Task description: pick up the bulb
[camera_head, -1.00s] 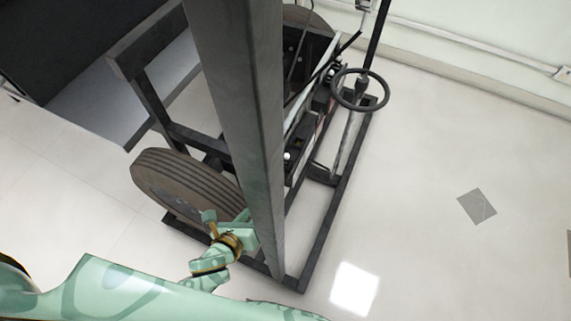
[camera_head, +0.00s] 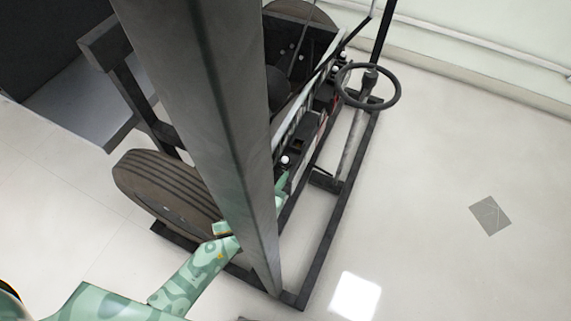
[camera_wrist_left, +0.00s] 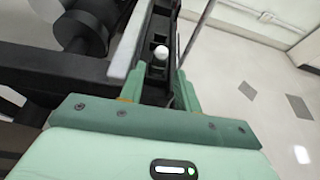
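A small round white bulb (camera_head: 285,160) sits upright on the dark chassis rig (camera_head: 338,215), just right of the thick grey post. In the left wrist view the bulb (camera_wrist_left: 161,52) shows between my green fingers, in line with the gap. My left gripper (camera_head: 282,184) is largely hidden behind the post in the head view, with a green fingertip showing just below the bulb. In the left wrist view my left gripper (camera_wrist_left: 164,78) is open, with nothing held. I cannot tell the exact distance to the bulb. My right gripper is not in view.
The thick grey post (camera_head: 205,120) crosses in front of my left arm. More white bulbs (camera_head: 333,70) sit farther back. Floor at right is clear.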

